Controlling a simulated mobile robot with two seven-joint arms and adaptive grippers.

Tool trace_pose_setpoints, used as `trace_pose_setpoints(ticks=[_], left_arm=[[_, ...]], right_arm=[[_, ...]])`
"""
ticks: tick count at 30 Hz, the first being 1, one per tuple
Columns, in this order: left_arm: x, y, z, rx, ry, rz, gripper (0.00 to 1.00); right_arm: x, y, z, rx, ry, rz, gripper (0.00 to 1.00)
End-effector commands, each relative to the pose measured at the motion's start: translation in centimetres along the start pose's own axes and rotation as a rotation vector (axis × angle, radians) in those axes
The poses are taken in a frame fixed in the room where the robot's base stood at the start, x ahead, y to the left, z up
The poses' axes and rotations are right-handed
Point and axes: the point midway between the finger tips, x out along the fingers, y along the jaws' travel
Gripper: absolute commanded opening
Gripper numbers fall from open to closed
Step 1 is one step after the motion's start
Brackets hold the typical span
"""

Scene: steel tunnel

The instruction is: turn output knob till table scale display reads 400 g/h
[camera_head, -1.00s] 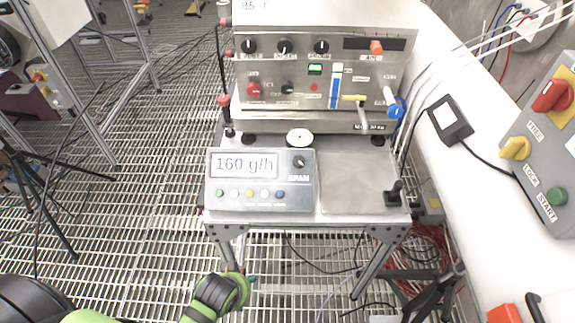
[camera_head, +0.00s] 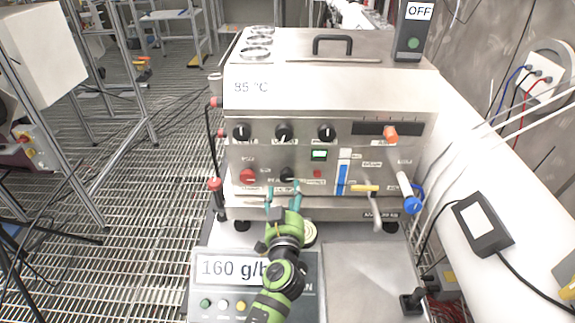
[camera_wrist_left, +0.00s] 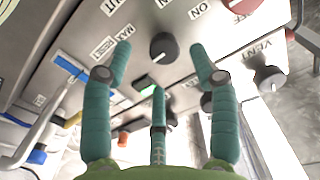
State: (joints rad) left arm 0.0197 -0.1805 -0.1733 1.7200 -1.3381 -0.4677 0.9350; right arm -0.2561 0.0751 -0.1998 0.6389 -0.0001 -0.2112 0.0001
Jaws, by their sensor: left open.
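The output knob (camera_head: 287,174) is a black knob on the lower row of the steel machine's front panel. In the left wrist view the black knob (camera_wrist_left: 163,47) shows upside down, ahead of and between my open fingertips, with a visible gap to each. My left gripper (camera_head: 285,189) has teal fingers and is just below and in front of the knob. It is open and empty; in the wrist view its fingers (camera_wrist_left: 160,72) are spread. The table scale display (camera_head: 230,267) reads 160, with its unit partly hidden by my arm. My right gripper is not in view.
A red knob (camera_head: 247,176) sits left of the output knob. A green lit switch (camera_head: 319,155) and a blue strip (camera_head: 343,175) are at its right. The yellow-handled lever (camera_head: 366,188) sticks out farther right. The scale's steel plate (camera_head: 368,275) is bare.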

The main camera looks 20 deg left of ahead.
Motion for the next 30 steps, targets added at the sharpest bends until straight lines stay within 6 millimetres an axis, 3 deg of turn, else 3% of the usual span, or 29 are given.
trace_pose_setpoints(ticks=[3,9,12,14,21,25,26,30], left_arm=[[1.1,0.2,-0.3,0.002,0.006,0.004,0.6],[4.2,0.1,-0.2,0.004,0.005,0.003,0.6],[5.6,0.1,-0.1,0.003,0.003,0.002,0.6],[6.2,0.1,-0.1,0.002,0.003,0.002,0.6],[7.0,0.1,0.0,0.001,0.001,0.001,0.6],[7.0,0.1,0.0,0.001,0.001,0.001,0.6],[7.0,0.1,0.0,0.001,0.001,0.001,0.56],[7.0,0.1,0.0,0.001,0.002,0.001,0.04]], right_arm=[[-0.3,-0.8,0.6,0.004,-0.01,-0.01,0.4],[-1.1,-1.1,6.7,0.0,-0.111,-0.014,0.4],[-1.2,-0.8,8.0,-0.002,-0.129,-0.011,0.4],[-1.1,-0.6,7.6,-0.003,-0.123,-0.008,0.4],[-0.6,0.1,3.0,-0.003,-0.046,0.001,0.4],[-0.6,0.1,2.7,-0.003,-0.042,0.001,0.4],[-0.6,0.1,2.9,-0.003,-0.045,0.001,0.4],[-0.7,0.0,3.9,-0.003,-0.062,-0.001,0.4]])
